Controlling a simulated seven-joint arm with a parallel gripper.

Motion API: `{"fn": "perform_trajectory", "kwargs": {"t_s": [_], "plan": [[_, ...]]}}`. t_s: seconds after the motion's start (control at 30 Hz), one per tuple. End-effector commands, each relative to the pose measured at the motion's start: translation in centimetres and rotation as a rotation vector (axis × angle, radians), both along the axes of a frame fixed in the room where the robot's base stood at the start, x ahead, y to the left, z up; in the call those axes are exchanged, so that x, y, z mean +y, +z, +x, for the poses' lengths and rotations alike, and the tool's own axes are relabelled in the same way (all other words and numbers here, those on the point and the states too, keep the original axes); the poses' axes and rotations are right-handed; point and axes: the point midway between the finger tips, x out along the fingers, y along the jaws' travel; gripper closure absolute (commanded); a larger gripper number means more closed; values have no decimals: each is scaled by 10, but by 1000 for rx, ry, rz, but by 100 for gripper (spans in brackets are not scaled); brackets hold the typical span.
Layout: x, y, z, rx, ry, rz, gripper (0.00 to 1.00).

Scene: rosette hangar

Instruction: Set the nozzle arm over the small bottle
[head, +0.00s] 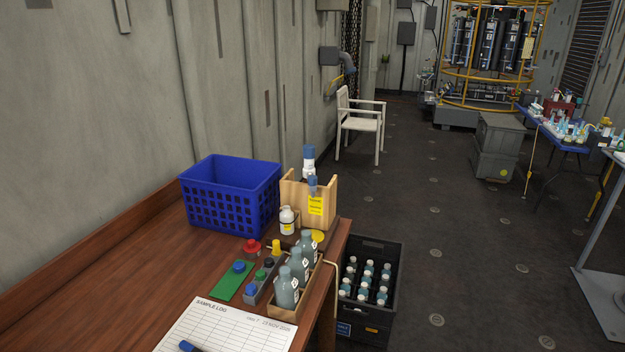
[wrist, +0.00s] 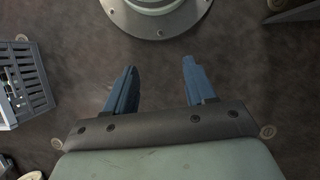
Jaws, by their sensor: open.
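A small white bottle (head: 287,221) with a yellowish label stands upright on the table, at the front left of a wooden dispenser stand (head: 322,205) with a yellow label. A blue piece (head: 313,185), which may be the nozzle arm, shows at the front of the stand. A white bottle with a blue cap (head: 308,158) rises behind it. I cannot tell exactly how the blue piece lies relative to the small bottle's mouth. My gripper (wrist: 159,65) shows only in the wrist view, open and empty above the dark floor, away from the stand and bottle.
A blue basket (head: 232,200) stands left of the stand. A wooden tray (head: 291,306) of grey-blue bottles, a box with coloured knobs (head: 262,284), a green plate (head: 232,282) and a sample log sheet (head: 228,325) crowd the front. A black crate (head: 392,312) of bottles stands right of the table.

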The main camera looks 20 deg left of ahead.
Motion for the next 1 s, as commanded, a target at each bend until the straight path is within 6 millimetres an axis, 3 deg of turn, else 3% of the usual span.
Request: {"fn": "perform_trajectory", "kwargs": {"t_s": [0.03, 0.57, 0.77, 1.0], "plan": [[3, 7, 17, -30, 5, 2, 45], [42, 89, 184, -300, 24, 61, 45], [70, 133, 245, -395, 1, 137, 45], [113, 200, 315, -498, -37, 268, 45]]}}
